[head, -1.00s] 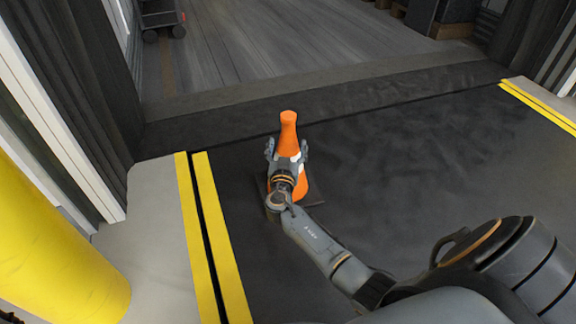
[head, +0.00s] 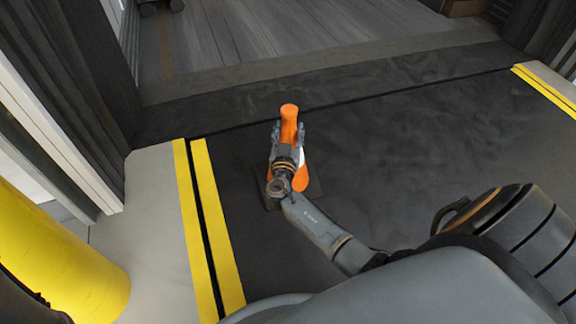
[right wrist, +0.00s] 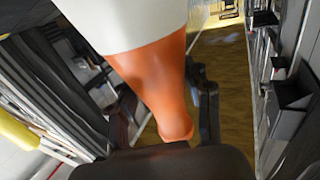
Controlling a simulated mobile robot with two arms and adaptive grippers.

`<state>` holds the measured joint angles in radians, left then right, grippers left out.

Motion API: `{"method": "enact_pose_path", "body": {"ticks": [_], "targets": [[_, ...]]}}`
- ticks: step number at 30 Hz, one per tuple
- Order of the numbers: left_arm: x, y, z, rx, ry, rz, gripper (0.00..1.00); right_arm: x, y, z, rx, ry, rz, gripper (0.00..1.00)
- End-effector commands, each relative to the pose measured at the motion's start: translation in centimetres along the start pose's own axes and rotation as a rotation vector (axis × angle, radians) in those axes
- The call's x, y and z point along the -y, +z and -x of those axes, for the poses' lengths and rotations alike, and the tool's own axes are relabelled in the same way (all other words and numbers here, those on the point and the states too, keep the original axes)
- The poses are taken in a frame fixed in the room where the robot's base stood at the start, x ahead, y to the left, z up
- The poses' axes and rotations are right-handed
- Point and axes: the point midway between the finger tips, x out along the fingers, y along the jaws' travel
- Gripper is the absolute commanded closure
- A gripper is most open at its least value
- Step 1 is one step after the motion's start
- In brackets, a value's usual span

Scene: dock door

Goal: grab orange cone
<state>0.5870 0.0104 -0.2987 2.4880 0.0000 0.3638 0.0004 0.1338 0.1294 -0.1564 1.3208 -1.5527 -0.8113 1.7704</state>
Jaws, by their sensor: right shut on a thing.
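The orange cone (head: 289,112) stands upright on the dark dock plate in the head view, on a dark base with a pale band partly hidden by my gripper. My right gripper (head: 288,135) is shut on the cone's upper body, with one finger on each side. In the right wrist view the cone (right wrist: 158,85) fills the middle, its white band at the top, between the fingers of my right gripper (right wrist: 165,105). My left gripper does not show.
A yellow post (head: 60,255) stands at the lower left. Yellow stripes (head: 215,220) run along the plate's left edge, and another yellow stripe (head: 548,90) lies at the right. Dark plate (head: 400,140) right of the cone is clear. A wooden floor (head: 280,40) lies beyond.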

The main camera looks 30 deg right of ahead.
Motion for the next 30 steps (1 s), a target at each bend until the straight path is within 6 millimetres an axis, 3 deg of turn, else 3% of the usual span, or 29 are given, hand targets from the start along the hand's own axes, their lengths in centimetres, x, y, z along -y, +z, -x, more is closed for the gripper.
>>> {"method": "enact_pose_path", "body": {"ticks": [1, 4, 17, 23, 27, 30], "targets": [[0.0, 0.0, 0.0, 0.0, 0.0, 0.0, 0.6, 0.0, 0.0, 0.0, 0.0, 0.0, 0.0, 0.81], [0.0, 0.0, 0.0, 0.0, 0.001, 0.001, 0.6, 0.0, 0.0, 0.0, 0.0, 0.0, 0.0, 1.0], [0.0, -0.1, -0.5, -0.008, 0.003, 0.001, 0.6, 0.0, -0.7, -0.1, -0.004, 0.001, -0.001, 1.0], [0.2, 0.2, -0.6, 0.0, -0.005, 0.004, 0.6, 0.1, -2.2, -0.1, -0.005, 0.0, -0.002, 1.0], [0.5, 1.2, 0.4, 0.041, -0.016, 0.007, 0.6, 0.0, -3.6, -0.1, -0.005, 0.0, -0.002, 1.0], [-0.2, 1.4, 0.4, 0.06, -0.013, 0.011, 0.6, 0.3, -4.5, 0.8, -0.003, -0.001, -0.002, 1.0]]}}
